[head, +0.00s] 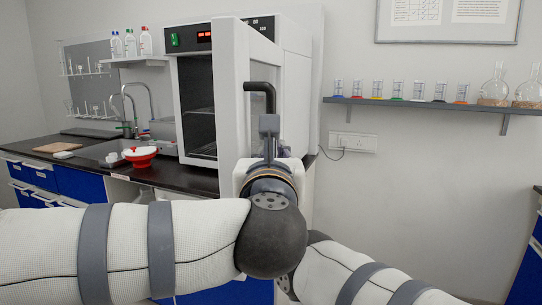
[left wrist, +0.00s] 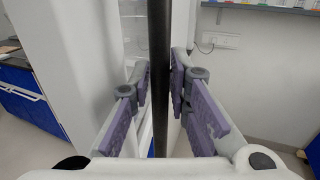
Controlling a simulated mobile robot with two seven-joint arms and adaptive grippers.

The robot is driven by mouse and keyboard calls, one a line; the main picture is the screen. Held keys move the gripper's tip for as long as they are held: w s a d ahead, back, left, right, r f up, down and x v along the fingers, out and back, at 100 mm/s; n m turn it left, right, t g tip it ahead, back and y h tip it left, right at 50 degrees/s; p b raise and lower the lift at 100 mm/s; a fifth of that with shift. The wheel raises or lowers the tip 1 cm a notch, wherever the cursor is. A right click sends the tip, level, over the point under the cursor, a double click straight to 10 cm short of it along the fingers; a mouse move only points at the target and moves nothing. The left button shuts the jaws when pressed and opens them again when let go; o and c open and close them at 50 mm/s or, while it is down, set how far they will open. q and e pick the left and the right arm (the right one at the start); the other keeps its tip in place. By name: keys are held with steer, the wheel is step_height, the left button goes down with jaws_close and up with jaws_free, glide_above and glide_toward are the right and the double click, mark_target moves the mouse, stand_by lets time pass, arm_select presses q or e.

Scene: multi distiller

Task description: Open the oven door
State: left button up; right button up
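The white oven (head: 290,85) stands on the dark counter. Its door (head: 228,110) is partly open, swung out toward me on the right, and the dark interior with racks (head: 200,112) shows to its left. The black door handle (head: 261,87) is on the door; in the left wrist view it is a vertical black bar (left wrist: 158,50). My left gripper (head: 268,125) is at the lower part of the handle. In the left wrist view its purple-padded fingers (left wrist: 160,85) sit close on both sides of the bar and appear shut on it. My right gripper is not in view.
A sink (head: 105,150) and a red and white pot (head: 140,156) are on the counter left of the oven. A wall shelf (head: 430,104) with beakers and flasks is at the right. Blue cabinets (head: 80,184) are below the counter.

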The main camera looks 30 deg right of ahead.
arm_select(q)
steer(key=shift+o, duration=0.6)
steer(key=v, duration=1.2)
